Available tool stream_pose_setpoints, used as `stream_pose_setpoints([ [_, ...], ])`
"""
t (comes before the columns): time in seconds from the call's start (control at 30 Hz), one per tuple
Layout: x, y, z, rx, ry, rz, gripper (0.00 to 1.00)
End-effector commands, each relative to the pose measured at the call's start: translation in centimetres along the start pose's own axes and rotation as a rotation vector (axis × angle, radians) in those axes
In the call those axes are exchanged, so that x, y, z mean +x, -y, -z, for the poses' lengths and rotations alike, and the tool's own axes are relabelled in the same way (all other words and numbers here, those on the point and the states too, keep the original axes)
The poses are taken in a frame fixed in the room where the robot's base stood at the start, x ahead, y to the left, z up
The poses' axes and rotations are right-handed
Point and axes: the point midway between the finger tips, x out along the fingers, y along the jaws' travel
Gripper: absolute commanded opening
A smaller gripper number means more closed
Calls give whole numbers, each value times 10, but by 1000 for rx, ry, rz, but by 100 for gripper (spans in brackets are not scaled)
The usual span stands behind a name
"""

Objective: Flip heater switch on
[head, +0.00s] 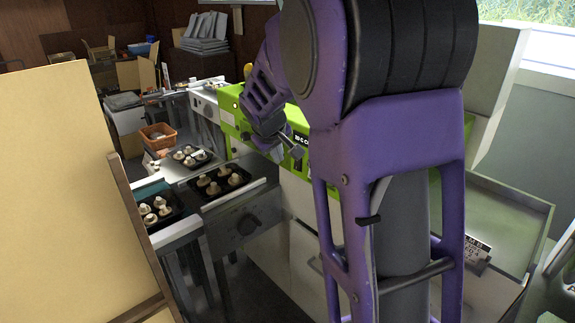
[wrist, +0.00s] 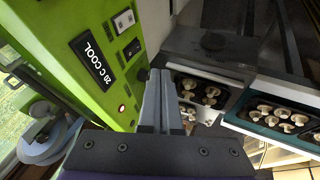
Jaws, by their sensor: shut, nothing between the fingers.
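The bright green machine panel (head: 232,108) is partly hidden behind my arm in the head view. A dark round knob (wrist: 143,75) sits near the panel's edge by my fingertips. I cannot tell which control is the heater switch. My gripper (wrist: 157,75) is shut and empty, its fingers just right of the panel; contact is unclear. It also shows in the head view (head: 296,152).
Black trays of mushrooms (head: 202,191) sit on the metal conveyor left of the machine; they also show in the wrist view (wrist: 246,108). A roll of bluish film (wrist: 45,140) is at lower left. A tan board (head: 60,170) stands at left. An orange basket (head: 158,137) is farther back.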

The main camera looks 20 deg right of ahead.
Motion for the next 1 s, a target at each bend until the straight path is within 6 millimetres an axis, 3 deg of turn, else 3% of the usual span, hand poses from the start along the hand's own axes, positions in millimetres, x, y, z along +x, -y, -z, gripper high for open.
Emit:
stream_pose_setpoints([
  [0.37,9,0,0,0,0,0,0],
  [0.83,102,0,0,2,1,0,0],
  [1.0,113,-22,-1,5,-1,-1,0],
])
